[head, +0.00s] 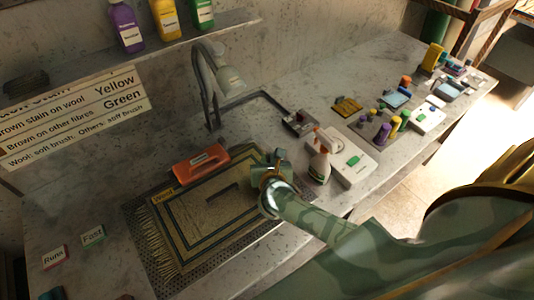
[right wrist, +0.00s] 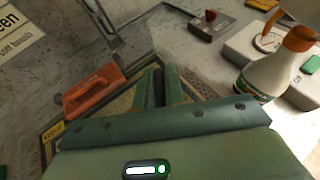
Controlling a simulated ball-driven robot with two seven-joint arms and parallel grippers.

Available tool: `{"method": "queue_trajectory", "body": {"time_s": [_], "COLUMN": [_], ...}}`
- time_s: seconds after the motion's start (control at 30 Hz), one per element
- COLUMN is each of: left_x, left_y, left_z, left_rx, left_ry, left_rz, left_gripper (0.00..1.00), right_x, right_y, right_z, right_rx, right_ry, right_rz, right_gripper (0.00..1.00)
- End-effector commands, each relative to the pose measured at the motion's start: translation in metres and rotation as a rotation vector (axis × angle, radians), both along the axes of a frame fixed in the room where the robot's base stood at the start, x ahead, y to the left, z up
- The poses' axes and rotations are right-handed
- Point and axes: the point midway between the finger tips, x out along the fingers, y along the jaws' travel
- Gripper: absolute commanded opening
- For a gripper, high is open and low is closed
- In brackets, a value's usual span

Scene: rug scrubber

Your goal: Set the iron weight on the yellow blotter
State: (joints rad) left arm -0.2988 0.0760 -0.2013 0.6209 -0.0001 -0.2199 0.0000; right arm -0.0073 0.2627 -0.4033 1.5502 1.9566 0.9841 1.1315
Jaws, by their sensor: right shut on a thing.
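My right gripper (head: 270,172) is over the right end of the patterned rug (head: 185,228). Its green fingers also show in the right wrist view (right wrist: 160,88), close together. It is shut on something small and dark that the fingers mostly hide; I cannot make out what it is. I cannot pick out the iron weight for certain. A small flat yellow piece (head: 347,107), perhaps the yellow blotter, lies on the counter behind the spray bottle. My left gripper is out of view.
An orange block with a handle (head: 200,163) lies at the rug's back edge. A spray bottle (head: 319,165) and a white device with a green button (head: 350,160) stand right of my gripper. A tap (head: 213,85) rises behind. Small coloured items crowd the right counter.

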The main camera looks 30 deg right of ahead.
Motion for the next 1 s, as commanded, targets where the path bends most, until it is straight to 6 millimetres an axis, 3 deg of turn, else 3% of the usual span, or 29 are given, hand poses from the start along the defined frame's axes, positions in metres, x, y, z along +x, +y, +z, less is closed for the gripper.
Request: {"method": "queue_trajectory", "body": {"time_s": [0.27,0.7,1.0], "left_x": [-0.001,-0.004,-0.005], "left_y": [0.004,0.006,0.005], "left_z": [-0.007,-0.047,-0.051], "left_rx": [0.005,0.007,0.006], "left_ry": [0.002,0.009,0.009], "left_rz": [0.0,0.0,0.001], "left_gripper": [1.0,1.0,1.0], "right_x": [0.002,0.001,0.001], "right_y": [0.002,0.002,0.002], "right_z": [-0.011,-0.055,-0.059], "right_rx": [-0.001,-0.001,-0.002], "right_ry": [-0.007,-0.005,-0.007], "right_rz": [0.006,0.005,0.004], "right_gripper": [0.0,0.0,0.0]}}
